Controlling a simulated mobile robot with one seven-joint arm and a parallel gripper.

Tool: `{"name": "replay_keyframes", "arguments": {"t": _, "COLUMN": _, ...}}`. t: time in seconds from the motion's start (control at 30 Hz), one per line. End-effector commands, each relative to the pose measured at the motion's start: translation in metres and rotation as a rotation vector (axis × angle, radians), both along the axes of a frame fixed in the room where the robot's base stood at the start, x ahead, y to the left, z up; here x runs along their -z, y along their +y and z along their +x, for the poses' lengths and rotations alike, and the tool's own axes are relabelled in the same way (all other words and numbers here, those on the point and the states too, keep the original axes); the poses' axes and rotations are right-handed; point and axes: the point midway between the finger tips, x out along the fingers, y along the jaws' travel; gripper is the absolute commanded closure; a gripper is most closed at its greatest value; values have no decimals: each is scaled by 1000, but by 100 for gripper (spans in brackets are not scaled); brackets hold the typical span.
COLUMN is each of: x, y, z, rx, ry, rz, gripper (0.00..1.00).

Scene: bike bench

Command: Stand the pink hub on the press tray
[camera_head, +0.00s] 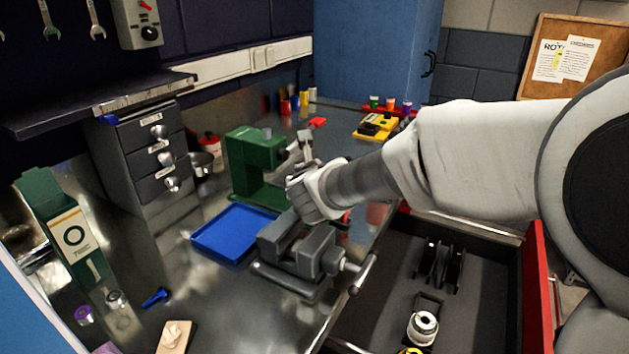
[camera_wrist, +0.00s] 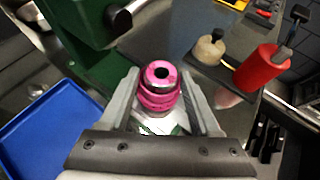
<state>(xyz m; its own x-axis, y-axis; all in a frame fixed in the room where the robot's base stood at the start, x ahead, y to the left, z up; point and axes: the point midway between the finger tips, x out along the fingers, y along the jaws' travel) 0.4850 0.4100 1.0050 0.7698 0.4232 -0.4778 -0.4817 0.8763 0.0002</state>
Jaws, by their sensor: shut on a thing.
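The pink hub (camera_wrist: 158,87) is between my gripper's fingers (camera_wrist: 162,100) in the wrist view, its bored end facing the camera. My gripper (camera_head: 304,150) is shut on it. In the head view the gripper is above the bench, beside the green press (camera_head: 245,150) and above the grey vise; I cannot make out the hub there. A flat, empty blue tray (camera_head: 232,234) lies in front of the press, left of the vise. It also shows at the left of the wrist view (camera_wrist: 50,130), apart from the hub.
The grey vise (camera_head: 300,250) stands right of the tray. An open drawer (camera_head: 470,300) holds a silver hub (camera_head: 422,328). A green carton (camera_head: 65,225) and blue tool (camera_head: 155,297) are at left.

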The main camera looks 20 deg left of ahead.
Motion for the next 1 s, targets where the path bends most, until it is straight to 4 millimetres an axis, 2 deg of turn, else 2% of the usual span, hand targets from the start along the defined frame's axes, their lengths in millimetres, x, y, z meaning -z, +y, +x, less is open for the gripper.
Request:
{"name": "replay_keyframes", "arguments": {"t": 0.43, "x": 8, "y": 0, "z": 0, "rx": 0, "ry": -2, "rz": 1, "gripper": 100}}
{"name": "replay_keyframes", "arguments": {"t": 0.47, "x": 7, "y": 0, "z": 0, "rx": 0, "ry": -3, "rz": 1, "gripper": 31}}
{"name": "replay_keyframes", "arguments": {"t": 0.5, "x": 7, "y": 0, "z": 0, "rx": 0, "ry": -2, "rz": 1, "gripper": 24}}
{"name": "replay_keyframes", "arguments": {"t": 0.8, "x": 8, "y": 0, "z": -1, "rx": 0, "ry": 1, "rz": 0, "gripper": 24}}
{"name": "replay_keyframes", "arguments": {"t": 1.0, "x": 0, "y": -5, "z": -11, "rx": -1, "ry": -1, "rz": 0, "gripper": 24}}
